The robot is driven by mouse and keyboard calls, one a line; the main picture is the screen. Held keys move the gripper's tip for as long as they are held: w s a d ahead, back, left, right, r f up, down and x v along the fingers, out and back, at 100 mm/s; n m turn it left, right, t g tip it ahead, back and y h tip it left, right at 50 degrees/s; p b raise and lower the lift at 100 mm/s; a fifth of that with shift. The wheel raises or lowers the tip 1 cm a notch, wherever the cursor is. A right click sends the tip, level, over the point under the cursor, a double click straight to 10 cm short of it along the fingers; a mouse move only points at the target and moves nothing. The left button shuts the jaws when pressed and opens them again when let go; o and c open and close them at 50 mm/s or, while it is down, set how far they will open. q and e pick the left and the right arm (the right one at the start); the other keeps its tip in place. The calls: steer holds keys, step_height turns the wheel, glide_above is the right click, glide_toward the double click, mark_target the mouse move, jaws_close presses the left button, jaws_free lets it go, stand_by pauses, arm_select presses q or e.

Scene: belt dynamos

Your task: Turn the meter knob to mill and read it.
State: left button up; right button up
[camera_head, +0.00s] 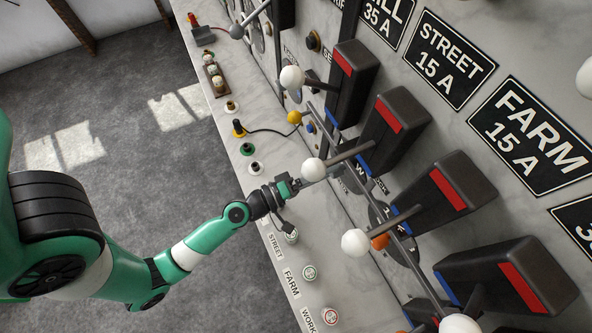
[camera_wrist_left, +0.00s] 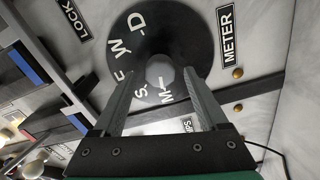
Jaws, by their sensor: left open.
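In the left wrist view the meter knob (camera_wrist_left: 160,70) is a grey round knob at the centre of a black dial (camera_wrist_left: 180,25) with white letters, including S, F, W, D and M. A short pale mark shows low on the knob, near the M; its exact setting is hard to tell. The METER label (camera_wrist_left: 228,37) stands right of the dial. My left gripper (camera_wrist_left: 158,75) is open, its fingers on either side of the knob; contact cannot be told. In the head view my left gripper (camera_head: 291,186) reaches toward the panel, where levers and bars partly hide the dial. My right gripper is out of view.
Large black lever switches (camera_head: 390,130) with white balls and long bars project from the panel close to my gripper. FARM (camera_head: 528,130) and STREET (camera_head: 447,58) signs hang behind. The marble ledge (camera_head: 262,190) carries coloured sockets and a plugged black cable (camera_head: 265,129).

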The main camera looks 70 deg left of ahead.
arm_select(q)
steer(key=s+b, duration=0.4)
steer(key=s, duration=0.5)
steer(key=shift+s+d, duration=0.2)
steer(key=shift+s, duration=0.15)
